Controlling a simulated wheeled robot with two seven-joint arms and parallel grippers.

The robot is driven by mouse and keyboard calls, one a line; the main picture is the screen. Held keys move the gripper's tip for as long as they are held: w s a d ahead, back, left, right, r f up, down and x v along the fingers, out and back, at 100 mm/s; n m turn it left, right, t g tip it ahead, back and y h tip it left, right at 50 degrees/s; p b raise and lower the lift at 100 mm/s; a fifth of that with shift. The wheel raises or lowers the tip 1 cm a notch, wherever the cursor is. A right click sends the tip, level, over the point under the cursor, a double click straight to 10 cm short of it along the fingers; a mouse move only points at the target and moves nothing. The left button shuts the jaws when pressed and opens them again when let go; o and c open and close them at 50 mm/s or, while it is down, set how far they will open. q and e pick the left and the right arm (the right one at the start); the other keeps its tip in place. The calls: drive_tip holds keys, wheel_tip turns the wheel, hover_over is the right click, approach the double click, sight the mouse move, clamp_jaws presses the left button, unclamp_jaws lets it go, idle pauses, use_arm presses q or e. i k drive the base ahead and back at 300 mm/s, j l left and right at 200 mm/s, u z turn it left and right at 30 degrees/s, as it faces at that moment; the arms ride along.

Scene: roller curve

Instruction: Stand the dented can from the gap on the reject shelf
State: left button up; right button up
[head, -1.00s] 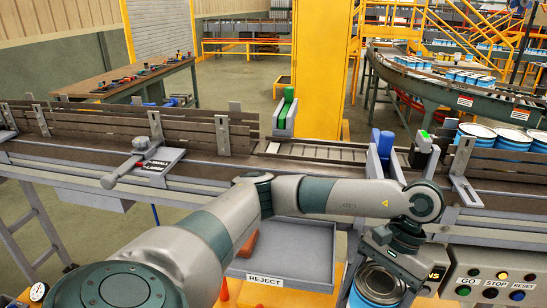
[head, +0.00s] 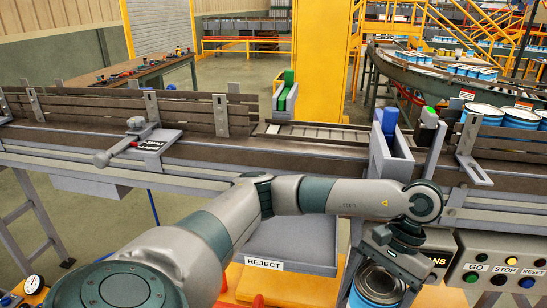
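A can (head: 376,284) with a bright metal rim and blue side shows below the wrist of my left arm, which comes in from the lower left. My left gripper (head: 388,262) is at the can's top and appears shut on it, though the fingertips are hard to see. No dent shows from here. The reject shelf (head: 292,246) is a grey tray labelled REJECT, left of the can and partly under my forearm. Its visible part is empty. My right gripper is out of view.
The conveyor (head: 220,148) with wooden side rails runs behind my arm. Grey brackets with a blue roller (head: 390,122) and a green one (head: 288,92) stand on it. A GO/STOP/RESET panel (head: 500,270) is at the right. Red cones (head: 258,300) are below the shelf.

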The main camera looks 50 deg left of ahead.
sight(296, 234)
drive_tip(key=l+u, duration=0.3)
drive_tip(key=u, duration=0.15)
drive_tip(key=l+u, duration=0.45)
drive_tip(key=i+j, duration=0.05)
drive_tip(key=j, duration=0.05)
